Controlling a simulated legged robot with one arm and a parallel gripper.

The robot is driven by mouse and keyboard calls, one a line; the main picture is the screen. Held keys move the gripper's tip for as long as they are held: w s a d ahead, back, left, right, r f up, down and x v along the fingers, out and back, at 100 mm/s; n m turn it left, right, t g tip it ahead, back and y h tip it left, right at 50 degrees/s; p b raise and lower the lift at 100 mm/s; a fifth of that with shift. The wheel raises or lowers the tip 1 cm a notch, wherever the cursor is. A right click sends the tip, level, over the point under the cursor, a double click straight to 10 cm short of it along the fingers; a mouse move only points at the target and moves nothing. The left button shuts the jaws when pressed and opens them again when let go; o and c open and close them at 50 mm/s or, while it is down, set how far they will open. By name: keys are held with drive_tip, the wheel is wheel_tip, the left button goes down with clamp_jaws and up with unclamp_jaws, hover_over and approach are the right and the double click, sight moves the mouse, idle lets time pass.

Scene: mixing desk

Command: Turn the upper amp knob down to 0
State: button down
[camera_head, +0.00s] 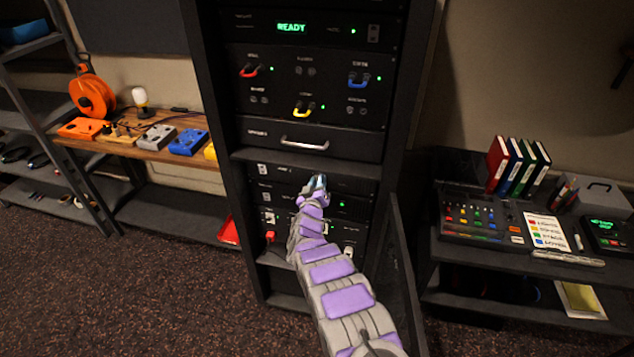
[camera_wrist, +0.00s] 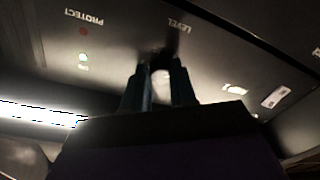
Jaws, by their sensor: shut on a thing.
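My gripper (camera_head: 320,182) reaches into the dark equipment rack, at the front of the upper amp (camera_head: 268,170), just below the drawer with the silver handle. In the wrist view the panel appears upside down. There the two dark fingers of my gripper (camera_wrist: 160,82) close around a small knob (camera_wrist: 161,75) by the LEVEL label (camera_wrist: 180,24). Only a pale part of the knob shows between the fingers. Its pointer and setting cannot be read. A PROTECT label with a red and a green light is on the same panel. In the head view my arm hides the knob.
A drawer handle (camera_head: 304,144) sticks out just above my gripper. More rack units lie below, and an open rack door (camera_head: 405,270) stands at the right of my arm. A pedal bench (camera_head: 130,148) is at left, a mixing desk (camera_head: 480,218) at right.

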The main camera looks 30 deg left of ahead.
drive_tip(key=n, duration=0.3)
drive_tip(key=n+p, duration=0.1)
drive_tip(key=shift+s+f+n+g, duration=0.15)
drive_tip(key=shift+f+n+g, duration=0.15)
drive_tip(key=shift+n, duration=0.1)
idle(0.4)
drive_tip(key=c, duration=1.2)
unclamp_jaws()
drive_tip(key=shift+a, duration=0.1)
drive_tip(key=shift+o, duration=1.4)
drive_tip(key=shift+a, duration=0.1)
drive_tip(key=shift+r, duration=0.2)
drive_tip(key=shift+r, duration=0.1)
drive_tip(key=v, duration=0.5)
drive_tip(key=p+v, duration=0.1)
drive_tip(key=v, duration=1.1)
drive_tip(key=shift+f, duration=0.4)
